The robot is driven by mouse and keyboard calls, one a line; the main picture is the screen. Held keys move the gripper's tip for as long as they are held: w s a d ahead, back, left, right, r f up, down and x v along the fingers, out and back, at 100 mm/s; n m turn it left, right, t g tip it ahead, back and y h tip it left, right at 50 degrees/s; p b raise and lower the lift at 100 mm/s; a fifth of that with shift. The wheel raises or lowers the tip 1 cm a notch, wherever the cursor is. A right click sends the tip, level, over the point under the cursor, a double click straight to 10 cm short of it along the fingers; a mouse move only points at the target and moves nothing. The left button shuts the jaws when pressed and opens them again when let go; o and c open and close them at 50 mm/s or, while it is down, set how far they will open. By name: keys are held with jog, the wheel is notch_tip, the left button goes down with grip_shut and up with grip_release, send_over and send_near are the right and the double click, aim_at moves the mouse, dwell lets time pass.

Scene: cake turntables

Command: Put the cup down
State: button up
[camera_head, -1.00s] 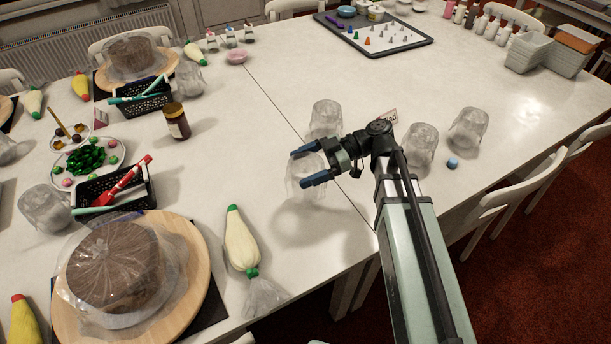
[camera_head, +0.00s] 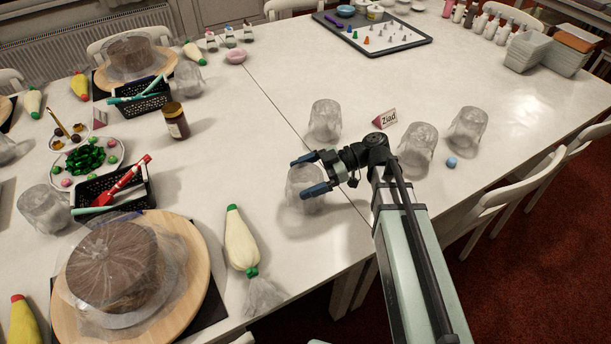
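A clear plastic cup (camera_head: 302,204), upside down with its wide mouth downward, is at the front middle of the white table (camera_head: 420,85). My gripper (camera_head: 309,174) reaches it from the right. One blue-tipped finger lies across its near side and the other at its far side, and the gripper looks shut on it. The cup is upright or nearly so, at or just above the tabletop; its shadow is close by. I cannot tell whether its rim touches.
Other clear cups stand behind (camera_head: 325,120) and to the right (camera_head: 418,150) (camera_head: 468,128). A "Ziad" name card (camera_head: 384,119) and blue ball (camera_head: 451,162) are near. A piping bag (camera_head: 240,240) and cake board (camera_head: 195,265) lie left.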

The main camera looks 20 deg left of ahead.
jog(key=shift+r, duration=0.2)
jog(key=v, duration=1.2)
jog(key=shift+w, duration=0.15)
